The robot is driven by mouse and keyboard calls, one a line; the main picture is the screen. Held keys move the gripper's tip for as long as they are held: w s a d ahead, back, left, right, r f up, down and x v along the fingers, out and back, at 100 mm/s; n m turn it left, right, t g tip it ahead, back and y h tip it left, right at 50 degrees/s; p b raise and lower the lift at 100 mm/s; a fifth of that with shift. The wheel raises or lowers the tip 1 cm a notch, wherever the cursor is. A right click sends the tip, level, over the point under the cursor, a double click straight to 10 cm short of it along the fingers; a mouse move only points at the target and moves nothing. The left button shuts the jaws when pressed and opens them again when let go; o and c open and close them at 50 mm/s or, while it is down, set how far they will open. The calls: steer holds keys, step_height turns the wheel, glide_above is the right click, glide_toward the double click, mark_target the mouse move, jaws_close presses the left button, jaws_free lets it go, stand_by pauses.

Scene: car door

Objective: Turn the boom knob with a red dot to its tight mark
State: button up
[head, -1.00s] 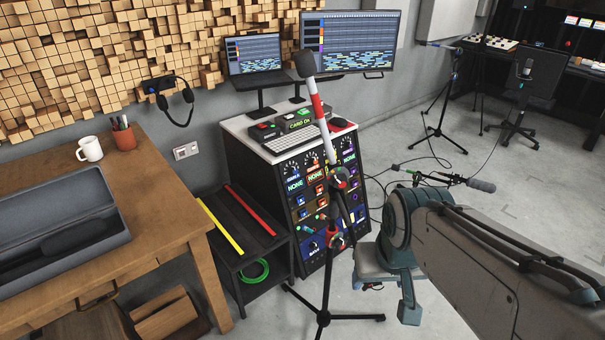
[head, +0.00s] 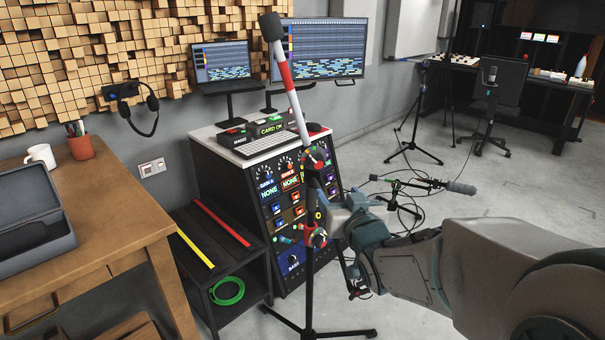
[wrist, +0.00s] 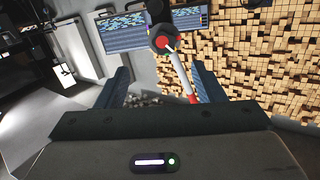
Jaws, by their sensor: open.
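A microphone stand (head: 309,285) with a red-and-white boom (head: 290,90) stands upright in front of the rack. The upper boom knob (head: 314,156), red and dark, sits at the boom's lower end. In the wrist view, which looks upside down, a round dark knob with red on its face (wrist: 163,43) shows at the boom's end. I cannot read the tight mark.
The rack (head: 275,205) stands close behind the stand. A low dark shelf (head: 220,260) with red and yellow strips is left of it. A wooden table (head: 100,220) is at the left. Another microphone (head: 460,187) is low at the right; open floor lies beyond.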

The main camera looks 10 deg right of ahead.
mark_target(317, 165)
steer(key=shift+t, duration=0.4)
steer(key=w+p, duration=0.1)
steer(key=w, duration=0.3)
steer(key=w+a+p, duration=0.1)
steer(key=w, duration=0.4)
steer(key=w+p, duration=0.1)
steer(key=w, duration=0.4)
steer(key=shift+a+p, duration=0.35)
steer(key=shift+p, duration=0.05)
steer(key=c, duration=1)
